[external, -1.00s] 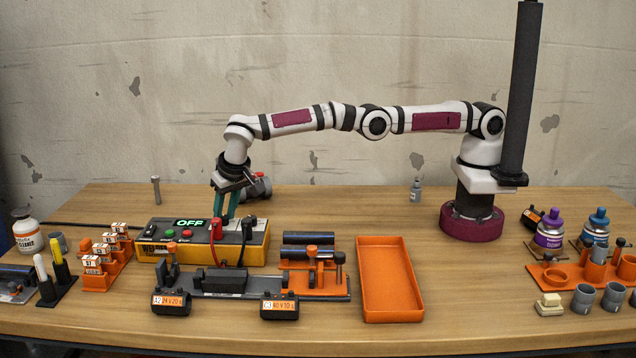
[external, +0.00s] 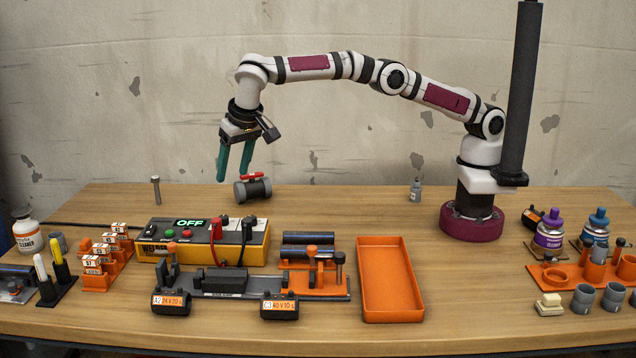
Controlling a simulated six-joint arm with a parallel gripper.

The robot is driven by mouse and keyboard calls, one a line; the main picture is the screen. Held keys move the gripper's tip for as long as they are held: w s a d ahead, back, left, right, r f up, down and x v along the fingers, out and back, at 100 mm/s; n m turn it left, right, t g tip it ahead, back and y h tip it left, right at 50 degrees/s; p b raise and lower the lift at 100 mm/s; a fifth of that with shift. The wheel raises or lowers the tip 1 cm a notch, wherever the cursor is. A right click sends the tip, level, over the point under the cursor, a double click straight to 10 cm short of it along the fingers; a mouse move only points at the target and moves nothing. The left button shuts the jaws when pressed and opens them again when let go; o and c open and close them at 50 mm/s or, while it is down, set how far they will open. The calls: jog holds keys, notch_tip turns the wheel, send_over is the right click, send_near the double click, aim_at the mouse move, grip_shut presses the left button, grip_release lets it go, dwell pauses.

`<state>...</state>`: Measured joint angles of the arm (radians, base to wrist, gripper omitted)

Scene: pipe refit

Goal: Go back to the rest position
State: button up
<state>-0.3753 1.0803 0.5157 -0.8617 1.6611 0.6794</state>
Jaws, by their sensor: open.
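My gripper (external: 234,180) hangs above the back left of the table with its two green fingers spread open and nothing between them. Behind and a little below it, a grey pipe valve with a red handle (external: 252,188) stands on the table. The gripper is apart from the yellow welding box (external: 205,240), whose display reads OFF. My arm arches up and to the left from its maroon base.
An orange tray (external: 388,318) lies empty at the middle front. A clamp fixture (external: 225,284) and an orange pipe rack (external: 315,278) stand left of it. Orange fuse holders (external: 105,252) stand at left. Bottles and cups (external: 585,270) crowd the right.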

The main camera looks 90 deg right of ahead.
jog(key=shift+v, duration=1.2)
jog(key=s+d+r+n+g+y, duration=0.1)
jog(key=s+d+r, duration=0.3)
jog(key=s, duration=0.3)
jog(key=s+d+r+n+g+y, duration=0.1)
jog(key=s+d+r, duration=0.35)
jog(key=s, duration=0.25)
jog(key=s+d+f+y, duration=0.1)
jog(key=s+f, duration=0.3)
jog(key=s, duration=1.1)
jog(key=s+d+f+n+g+y, duration=0.1)
jog(key=s+f, duration=0.3)
jog(key=s, duration=1.1)
jog(key=shift+s+d+g+y, duration=0.35)
jog(key=shift+d+y, duration=0.15)
jog(key=shift+d, duration=0.15)
